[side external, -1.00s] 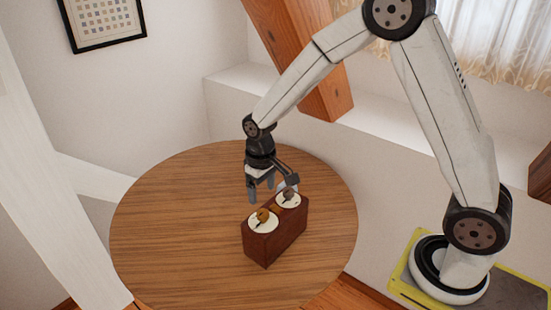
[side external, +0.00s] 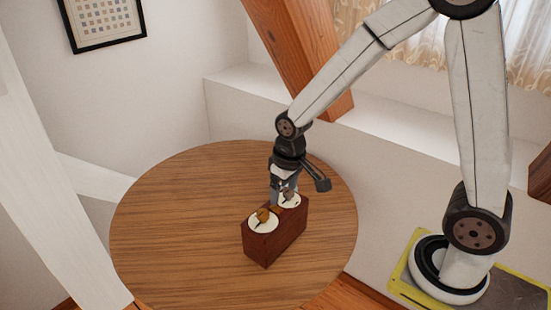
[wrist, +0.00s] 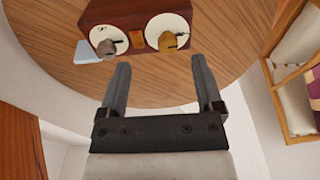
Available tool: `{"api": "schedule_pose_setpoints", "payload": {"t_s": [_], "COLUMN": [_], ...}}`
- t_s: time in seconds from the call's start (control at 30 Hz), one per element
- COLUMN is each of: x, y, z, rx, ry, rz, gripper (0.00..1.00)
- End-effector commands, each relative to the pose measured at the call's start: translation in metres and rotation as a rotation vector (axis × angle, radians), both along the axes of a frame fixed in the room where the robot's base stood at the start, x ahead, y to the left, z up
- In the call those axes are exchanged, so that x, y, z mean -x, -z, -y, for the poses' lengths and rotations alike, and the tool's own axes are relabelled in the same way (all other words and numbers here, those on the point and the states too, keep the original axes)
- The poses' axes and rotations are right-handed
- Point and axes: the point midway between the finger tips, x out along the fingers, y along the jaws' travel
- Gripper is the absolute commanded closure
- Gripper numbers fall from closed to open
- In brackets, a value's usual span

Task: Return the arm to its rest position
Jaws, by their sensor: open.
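My gripper (wrist: 162,88) is open and empty in the wrist view, its two fingers apart with tabletop between them. In the side view my gripper (side external: 279,198) is just behind and above the dark red-brown wooden box (side external: 272,243), overlapping its far end in the picture. The box also shows in the wrist view (wrist: 138,12), beyond the fingertips. It has two white discs on top, one with an amber knob (side external: 263,215) and one with a grey-brown knob (side external: 288,195). I cannot tell whether the gripper touches the box.
The round wooden table (side external: 170,225) is mostly bare. A small pale blue-grey piece (wrist: 92,52) lies beside the box in the wrist view. A timber brace (side external: 295,55) and a white ledge (side external: 380,120) stand behind, with a white beam (side external: 50,170) at left.

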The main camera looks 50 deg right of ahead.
Motion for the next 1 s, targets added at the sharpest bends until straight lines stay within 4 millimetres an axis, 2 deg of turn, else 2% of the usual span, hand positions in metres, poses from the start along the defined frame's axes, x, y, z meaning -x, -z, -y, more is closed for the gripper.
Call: {"api": "schedule_pose_setpoints", "payload": {"t_s": [0.03, 0.2, 0.4, 0.57, 1.0], "x": [0.012, 0.046, 0.072, 0.078, 0.078], "y": [-0.004, -0.008, -0.009, -0.009, -0.009], "z": [0.001, 0.005, 0.007, 0.007, 0.007], "rx": [0.0, -0.001, 0.001, 0.0, 0.0], "ry": [0.002, 0.007, 0.01, 0.011, 0.011], "rz": [0.018, 0.074, 0.114, 0.123, 0.122], "gripper": [0.16, 0.16, 0.16, 0.16, 0.16]}}
